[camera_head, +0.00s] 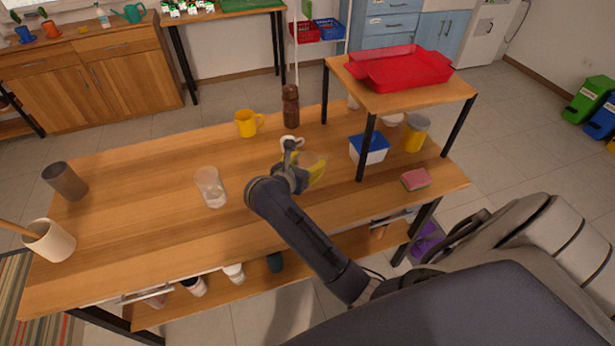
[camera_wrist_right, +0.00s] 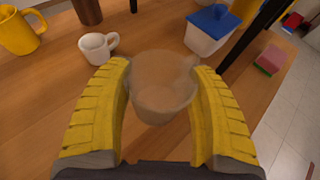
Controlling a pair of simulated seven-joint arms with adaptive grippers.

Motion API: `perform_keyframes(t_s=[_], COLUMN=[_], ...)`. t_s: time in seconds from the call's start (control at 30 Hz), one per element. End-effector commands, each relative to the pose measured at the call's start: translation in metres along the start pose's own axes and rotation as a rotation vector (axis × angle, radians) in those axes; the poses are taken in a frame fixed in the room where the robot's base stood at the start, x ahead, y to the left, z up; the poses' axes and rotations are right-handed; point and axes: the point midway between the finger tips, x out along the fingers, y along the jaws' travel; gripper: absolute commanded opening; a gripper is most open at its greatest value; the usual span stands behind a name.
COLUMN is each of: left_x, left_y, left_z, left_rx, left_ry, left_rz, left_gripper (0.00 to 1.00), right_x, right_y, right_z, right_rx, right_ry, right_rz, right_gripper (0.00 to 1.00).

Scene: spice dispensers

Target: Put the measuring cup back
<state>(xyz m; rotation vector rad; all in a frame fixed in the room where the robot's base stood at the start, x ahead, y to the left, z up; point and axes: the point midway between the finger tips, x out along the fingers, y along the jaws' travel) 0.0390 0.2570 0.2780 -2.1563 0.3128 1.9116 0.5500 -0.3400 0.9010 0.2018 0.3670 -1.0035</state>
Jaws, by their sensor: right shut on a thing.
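The measuring cup (camera_wrist_right: 162,82), a see-through cup tinted brownish by the wood behind it, sits between the yellow fingers of my right gripper (camera_wrist_right: 162,100) in the right wrist view. The fingers are shut on its two sides. In the head view my right gripper (camera_head: 309,166) is over the middle of the wooden table (camera_head: 150,190), and the arm hides part of the cup. I cannot tell how high the cup is above the table. My left gripper is not in view.
A small white cup (camera_wrist_right: 97,47) and a yellow mug (camera_head: 247,123) stand beyond the gripper. A brown grinder (camera_head: 290,107), blue-lidded tub (camera_head: 368,150) and sponge (camera_head: 416,180) are nearby. A clear glass (camera_head: 210,188) stands left. A raised shelf (camera_head: 400,100) is right.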

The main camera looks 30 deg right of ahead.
Motion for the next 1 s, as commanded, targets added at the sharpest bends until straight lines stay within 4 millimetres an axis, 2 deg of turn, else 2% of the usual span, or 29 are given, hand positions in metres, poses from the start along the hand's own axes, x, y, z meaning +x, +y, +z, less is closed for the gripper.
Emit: perform_keyframes(t_s=[0.1, 0.33, 0.63, 1.0], left_x=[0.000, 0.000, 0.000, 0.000], left_y=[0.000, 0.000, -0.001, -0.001], left_z=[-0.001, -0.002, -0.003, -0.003], left_rx=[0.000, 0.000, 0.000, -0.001], left_ry=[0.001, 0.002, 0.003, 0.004], left_rz=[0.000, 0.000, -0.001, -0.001], left_gripper=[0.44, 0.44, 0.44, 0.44], right_x=[0.005, 0.009, 0.023, 0.025], right_y=[0.000, 0.000, 0.000, 0.000], right_z=[-0.011, -0.021, -0.053, -0.058], right_rx=[-0.003, -0.002, -0.002, 0.001], right_ry=[-0.001, -0.001, 0.000, 0.000], right_rz=[0.000, 0.000, 0.000, 0.001], right_gripper=[0.23, 0.23, 0.23, 0.23])
